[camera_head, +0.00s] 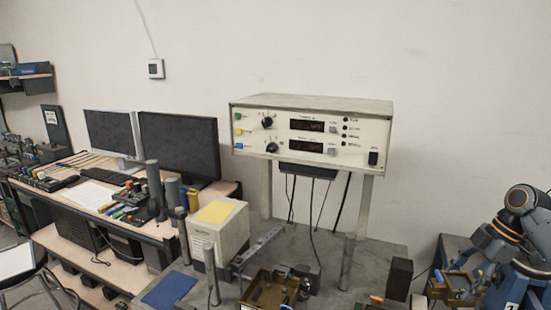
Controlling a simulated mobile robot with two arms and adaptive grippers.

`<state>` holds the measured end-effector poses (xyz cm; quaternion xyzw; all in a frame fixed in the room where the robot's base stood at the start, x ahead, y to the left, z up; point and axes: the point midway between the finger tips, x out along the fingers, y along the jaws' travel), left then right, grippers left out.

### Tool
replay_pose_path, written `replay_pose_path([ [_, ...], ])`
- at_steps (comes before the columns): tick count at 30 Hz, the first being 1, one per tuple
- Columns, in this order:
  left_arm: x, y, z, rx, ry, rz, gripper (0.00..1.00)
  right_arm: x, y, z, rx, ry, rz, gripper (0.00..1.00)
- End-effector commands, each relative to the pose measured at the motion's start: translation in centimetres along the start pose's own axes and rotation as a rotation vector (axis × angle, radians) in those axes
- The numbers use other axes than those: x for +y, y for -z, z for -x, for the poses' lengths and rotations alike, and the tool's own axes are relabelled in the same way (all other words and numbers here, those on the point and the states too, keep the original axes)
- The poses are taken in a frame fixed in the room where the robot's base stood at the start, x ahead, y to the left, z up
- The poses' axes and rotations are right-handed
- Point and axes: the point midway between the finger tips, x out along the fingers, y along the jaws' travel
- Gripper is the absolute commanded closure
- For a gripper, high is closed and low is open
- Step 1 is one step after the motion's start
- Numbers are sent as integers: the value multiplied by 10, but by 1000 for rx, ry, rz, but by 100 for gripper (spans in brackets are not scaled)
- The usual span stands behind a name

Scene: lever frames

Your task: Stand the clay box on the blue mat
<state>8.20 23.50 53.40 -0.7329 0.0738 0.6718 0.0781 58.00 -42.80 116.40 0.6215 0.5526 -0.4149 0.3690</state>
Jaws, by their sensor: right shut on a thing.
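The blue mat (169,290) lies flat on the grey bench at the lower left, with nothing on it. My right gripper (462,281) is at the lower right, far from the mat. It is shut on a small brownish thing, which looks like the clay box (441,289); the fingers hide part of it and its outline is hard to make out. My left gripper is not in view.
A pale box with a yellow top (215,235) stands just behind the mat. A brown open tray (270,292) and a dark upright block (398,279) stand on the bench between gripper and mat. An instrument (312,135) stands on posts behind.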

Motion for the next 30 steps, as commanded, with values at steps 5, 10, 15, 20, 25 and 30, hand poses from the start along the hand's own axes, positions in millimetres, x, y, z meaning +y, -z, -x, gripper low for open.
replay_pose_path([
  [5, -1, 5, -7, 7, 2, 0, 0, -2, 10, -9, 1, -42, -87, 99],
  [10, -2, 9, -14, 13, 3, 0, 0, -5, 23, -23, 1, -90, -205, 99],
  [15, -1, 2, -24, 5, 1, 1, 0, -14, 45, -46, 1, -168, -385, 99],
  [20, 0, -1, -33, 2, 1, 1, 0, -26, 68, -67, 2, -247, -573, 99],
  [25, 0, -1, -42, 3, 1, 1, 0, -44, 94, -90, 3, -326, -761, 99],
  [30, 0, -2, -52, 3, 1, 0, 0, -68, 119, -114, 4, -400, -939, 99],
])
